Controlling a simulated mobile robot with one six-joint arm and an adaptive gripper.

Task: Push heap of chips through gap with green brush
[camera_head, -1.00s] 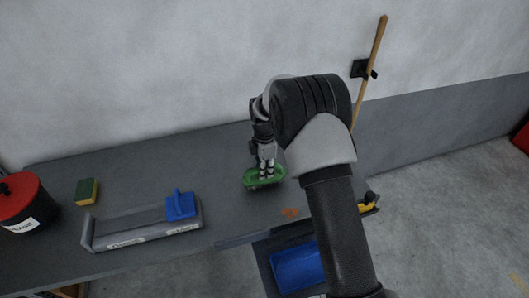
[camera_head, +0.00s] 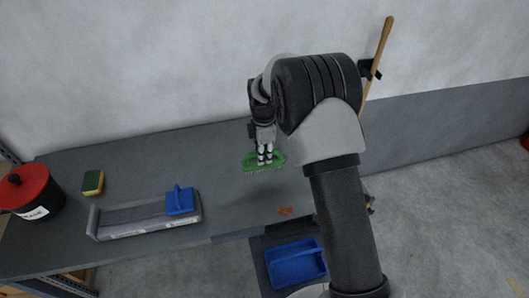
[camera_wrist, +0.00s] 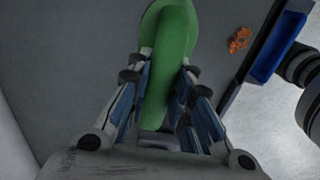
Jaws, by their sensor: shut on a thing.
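My gripper (camera_head: 265,153) is shut on the green brush (camera_head: 277,162), and the brush's green handle fills the middle of the wrist view (camera_wrist: 172,50) between my fingers. In the head view the bristles point down and appear a little above the dark table (camera_head: 225,205). The small heap of orange-brown chips (camera_head: 285,211) lies on the table to the right of and nearer than the brush, close to the front edge. The chips also show at the upper right of the wrist view (camera_wrist: 239,39). The gap at the edge is not clearly seen.
A blue bin (camera_head: 297,263) sits below the table's front edge near the chips. A grey tray (camera_head: 130,228) with a blue tool (camera_head: 180,200), a yellow-green sponge (camera_head: 93,182) and a red-lidded black pot (camera_head: 32,195) stand at the left. A wooden pole (camera_head: 378,60) leans against the wall.

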